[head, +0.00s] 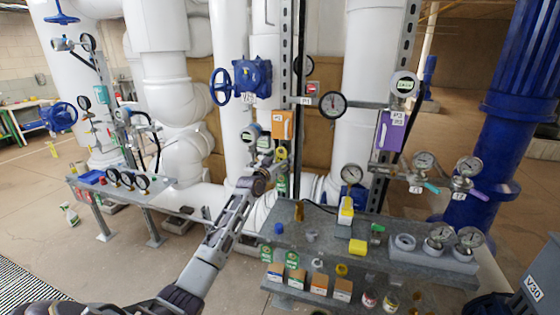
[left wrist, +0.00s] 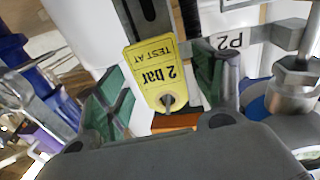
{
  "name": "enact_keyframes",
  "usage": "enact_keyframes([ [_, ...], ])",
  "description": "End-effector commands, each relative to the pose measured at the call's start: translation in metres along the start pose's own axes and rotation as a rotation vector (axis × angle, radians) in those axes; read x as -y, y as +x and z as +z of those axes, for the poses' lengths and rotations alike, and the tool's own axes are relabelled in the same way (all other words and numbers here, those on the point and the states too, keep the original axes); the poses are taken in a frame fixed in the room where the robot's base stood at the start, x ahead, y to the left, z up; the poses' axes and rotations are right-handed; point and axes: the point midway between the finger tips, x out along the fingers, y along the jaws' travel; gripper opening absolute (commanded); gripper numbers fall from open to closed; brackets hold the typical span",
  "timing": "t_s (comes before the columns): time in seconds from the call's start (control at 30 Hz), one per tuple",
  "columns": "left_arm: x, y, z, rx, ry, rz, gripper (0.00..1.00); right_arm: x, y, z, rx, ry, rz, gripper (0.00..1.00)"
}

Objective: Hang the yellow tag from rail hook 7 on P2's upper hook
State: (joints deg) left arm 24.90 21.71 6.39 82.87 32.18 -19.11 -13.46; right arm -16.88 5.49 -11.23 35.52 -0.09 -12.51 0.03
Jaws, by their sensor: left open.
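The yellow tag (left wrist: 153,65), printed "2 bar" and "TEST AT", shows upside down in the left wrist view. A grey peg or hook end shows at its eyelet, beside the P2 label (left wrist: 230,41). My left gripper (left wrist: 163,92) is open, with its green-padded fingers on either side of the tag's eyelet end, apart from it. In the head view my left gripper (head: 268,170) reaches up to the strut by the gauge, and a small yellow patch (head: 281,153) shows just beyond it. I cannot make out rail hook 7. My right gripper is not in view.
An orange box (head: 283,125) is mounted above my left gripper, with a blue valve (head: 243,81) to its upper left. A grey bench (head: 325,232) with several small items stands in front. White pipes rise behind.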

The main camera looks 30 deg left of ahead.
Motion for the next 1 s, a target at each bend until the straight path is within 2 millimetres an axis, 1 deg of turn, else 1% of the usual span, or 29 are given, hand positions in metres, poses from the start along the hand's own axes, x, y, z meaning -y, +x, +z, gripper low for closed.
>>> enact_keyframes([
  [0.27,0.000,-0.002,0.001,0.001,0.000,0.000,0.69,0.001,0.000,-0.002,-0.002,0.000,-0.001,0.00],
  [0.47,0.000,-0.011,0.001,0.001,-0.001,0.000,0.69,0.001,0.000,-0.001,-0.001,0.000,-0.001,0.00],
  [1.0,0.000,-0.056,0.001,0.001,-0.001,0.000,0.69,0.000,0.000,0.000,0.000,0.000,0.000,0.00],
])
